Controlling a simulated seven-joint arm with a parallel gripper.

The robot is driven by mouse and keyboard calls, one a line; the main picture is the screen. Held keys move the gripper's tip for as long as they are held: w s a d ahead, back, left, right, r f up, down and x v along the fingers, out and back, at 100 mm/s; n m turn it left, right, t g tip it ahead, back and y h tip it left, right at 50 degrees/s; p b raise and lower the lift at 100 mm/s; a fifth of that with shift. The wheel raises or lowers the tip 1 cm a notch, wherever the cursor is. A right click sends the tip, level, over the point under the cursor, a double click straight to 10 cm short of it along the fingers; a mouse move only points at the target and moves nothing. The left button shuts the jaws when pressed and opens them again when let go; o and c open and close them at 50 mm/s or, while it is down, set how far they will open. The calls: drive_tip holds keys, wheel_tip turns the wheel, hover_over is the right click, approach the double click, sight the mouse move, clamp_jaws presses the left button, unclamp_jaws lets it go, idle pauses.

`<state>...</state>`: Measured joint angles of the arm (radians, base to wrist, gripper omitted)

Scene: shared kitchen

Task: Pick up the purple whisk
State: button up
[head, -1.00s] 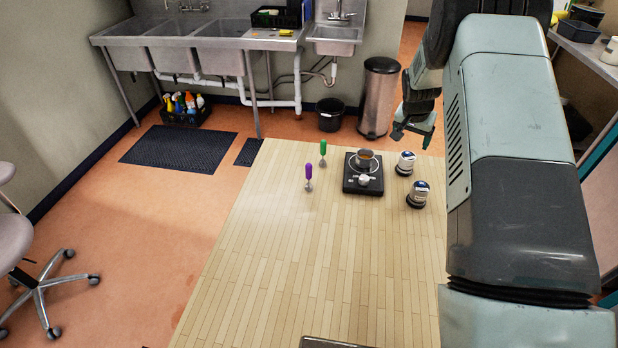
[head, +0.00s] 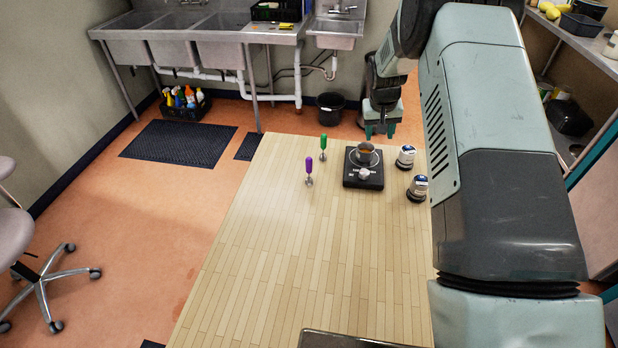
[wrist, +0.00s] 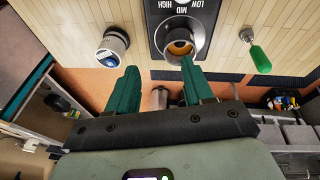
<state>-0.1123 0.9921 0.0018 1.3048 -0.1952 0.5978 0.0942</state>
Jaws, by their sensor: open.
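The purple whisk (head: 308,166) stands upright on the wooden table (head: 270,240), handle up, left of the black hot plate. I do not see it in the wrist view. My gripper (head: 380,133) is open and empty at the table's far edge, beyond the hot plate and to the right of the whisk. In the wrist view, my gripper's two teal fingers (wrist: 158,82) are spread apart with nothing between them. A green-handled tool (head: 323,143) stands just behind the purple whisk; its green handle also shows in the wrist view (wrist: 260,59).
The black hot plate (head: 363,182) carries a small pot (head: 364,157). Two white-and-dark jars (head: 405,157) (head: 417,188) stand to its right. A steel sink unit (head: 220,38) is behind the table.

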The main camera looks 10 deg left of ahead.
drive_tip(key=s+a+n+g, duration=0.1)
drive_tip(key=s+a+n, duration=0.2)
drive_tip(key=a+n, duration=0.55)
drive_tip(key=n+g+y, duration=0.1)
drive_tip(key=n+g, duration=0.1)
drive_tip(key=n, duration=0.4)
hover_over(309, 167)
drive_tip(key=shift+w+d+r, duration=0.2)
drive_tip(key=shift+w+r, duration=0.15)
drive_tip(key=shift+r, duration=0.1)
drive_tip(key=shift+s+a+f, duration=0.1)
drive_tip(key=shift+f, duration=0.3)
wheel_tip(309, 167, down, 4)
drive_tip(key=shift+f, duration=0.2)
drive_tip(key=shift+w+a+f, duration=0.1)
drive_tip(key=shift+w+f, duration=0.05)
drive_tip(key=shift+f, duration=1.25)
drive_tip(key=shift+w+a+f, duration=0.1)
drive_tip(key=shift+w+f, duration=0.05)
drive_tip(key=shift+f, duration=1.2)
drive_tip(key=shift+c, duration=0.3)
clamp_jaws()
